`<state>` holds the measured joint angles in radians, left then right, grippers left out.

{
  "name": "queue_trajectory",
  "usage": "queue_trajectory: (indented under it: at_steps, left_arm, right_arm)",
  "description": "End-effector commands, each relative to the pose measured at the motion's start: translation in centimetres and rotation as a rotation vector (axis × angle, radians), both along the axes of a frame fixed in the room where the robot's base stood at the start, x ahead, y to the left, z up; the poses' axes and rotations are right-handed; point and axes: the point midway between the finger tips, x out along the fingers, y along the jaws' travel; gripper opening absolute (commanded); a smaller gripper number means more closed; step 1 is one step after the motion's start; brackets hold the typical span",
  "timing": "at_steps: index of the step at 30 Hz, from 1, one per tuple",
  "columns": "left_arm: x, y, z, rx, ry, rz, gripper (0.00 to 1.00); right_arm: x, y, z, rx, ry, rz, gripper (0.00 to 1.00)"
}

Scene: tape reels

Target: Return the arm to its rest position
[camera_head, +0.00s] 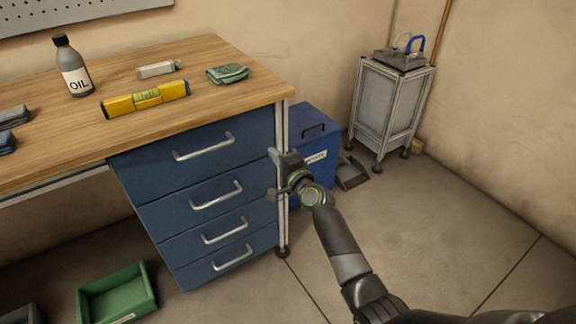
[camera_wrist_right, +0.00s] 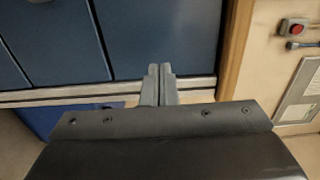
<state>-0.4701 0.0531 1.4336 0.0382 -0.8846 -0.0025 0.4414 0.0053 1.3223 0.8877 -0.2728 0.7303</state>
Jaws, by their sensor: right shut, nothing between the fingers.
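My right arm (camera_head: 344,250) comes in from the lower right in the head view. Its gripper (camera_head: 274,172) is near the right front corner of the blue drawer unit (camera_head: 190,217). In the right wrist view the two grey fingers (camera_wrist_right: 160,72) are together, with nothing between them, in front of the blue panels (camera_wrist_right: 165,35). I cannot tell whether they touch the unit. My left gripper is not in view.
The wooden workbench (camera_head: 215,62) carries an oil bottle (camera_head: 73,66), a yellow level (camera_head: 146,98) and a green cloth (camera_head: 227,74). A blue bin (camera_head: 312,128) and a grey cabinet (camera_head: 387,110) stand behind. A green crate (camera_head: 117,294) is on the floor. Floor at right is clear.

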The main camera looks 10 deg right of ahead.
Motion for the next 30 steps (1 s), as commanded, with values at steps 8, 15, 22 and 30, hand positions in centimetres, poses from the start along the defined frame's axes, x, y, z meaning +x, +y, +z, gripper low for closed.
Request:
queue_trajectory:
  at_steps: [8,15,22,30]
  left_arm:
    - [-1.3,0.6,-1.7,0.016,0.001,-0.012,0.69]
    - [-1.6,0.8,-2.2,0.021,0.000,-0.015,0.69]
    - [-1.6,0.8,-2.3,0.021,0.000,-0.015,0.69]
    - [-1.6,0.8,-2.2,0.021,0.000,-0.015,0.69]
  right_arm:
    - [-4.1,-1.3,0.0,0.000,0.001,0.000,0.00]
    - [-5.5,-1.8,0.0,0.000,0.001,0.000,0.00]
    - [-6.6,-2.3,-3.2,-0.076,0.051,-0.002,0.00]
    - [-15.4,-5.8,-19.3,-0.515,0.325,0.064,0.00]
